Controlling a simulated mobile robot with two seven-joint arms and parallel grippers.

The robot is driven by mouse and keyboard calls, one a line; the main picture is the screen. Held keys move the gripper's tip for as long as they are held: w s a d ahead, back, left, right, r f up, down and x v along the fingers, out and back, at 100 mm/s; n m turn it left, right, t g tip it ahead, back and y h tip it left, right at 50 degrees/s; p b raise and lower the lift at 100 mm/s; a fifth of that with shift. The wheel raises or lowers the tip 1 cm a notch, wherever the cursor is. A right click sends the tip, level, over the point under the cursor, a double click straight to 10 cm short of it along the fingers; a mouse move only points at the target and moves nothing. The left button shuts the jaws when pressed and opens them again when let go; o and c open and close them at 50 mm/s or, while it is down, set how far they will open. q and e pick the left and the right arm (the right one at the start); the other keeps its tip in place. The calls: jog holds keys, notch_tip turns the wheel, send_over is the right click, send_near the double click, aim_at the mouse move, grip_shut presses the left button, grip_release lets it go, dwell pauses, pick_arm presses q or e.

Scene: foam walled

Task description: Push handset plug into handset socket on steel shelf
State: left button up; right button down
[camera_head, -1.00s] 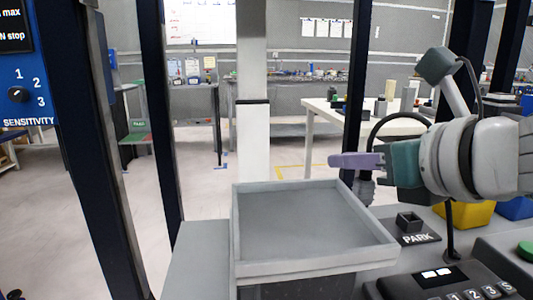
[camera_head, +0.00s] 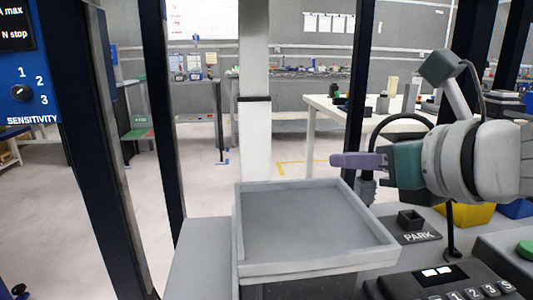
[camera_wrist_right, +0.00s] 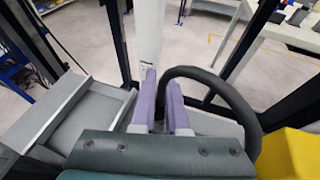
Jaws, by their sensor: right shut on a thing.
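My right gripper (camera_head: 345,160), with purple fingers, comes in from the right. It is shut on the handset plug (camera_head: 366,190), a dark grey ribbed piece that hangs just below the fingers. A thick black cable (camera_head: 398,118) arches up behind the gripper; in the right wrist view the cable (camera_wrist_right: 238,102) curves round to the right of the fingers (camera_wrist_right: 163,85). The plug is in the air beside the right rim of a grey tray. I cannot make out a handset socket or a surely steel shelf. My left gripper is not in view.
The grey walled tray (camera_head: 318,268) looks empty. To its right are a small dark square holder marked PARK (camera_head: 410,221), a black keypad unit (camera_head: 450,281) and a yellow bin (camera_head: 472,214). Dark uprights (camera_head: 162,110) stand at left and right.

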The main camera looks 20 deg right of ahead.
jog(key=shift+f+b, duration=0.75)
jog(key=shift+f, duration=0.5)
jog(key=c, duration=0.9)
grip_release()
jog(key=shift+o, duration=0.2)
jog(key=p+v, duration=0.2)
jog(key=v, duration=0.8)
jog(key=shift+r, duration=0.15)
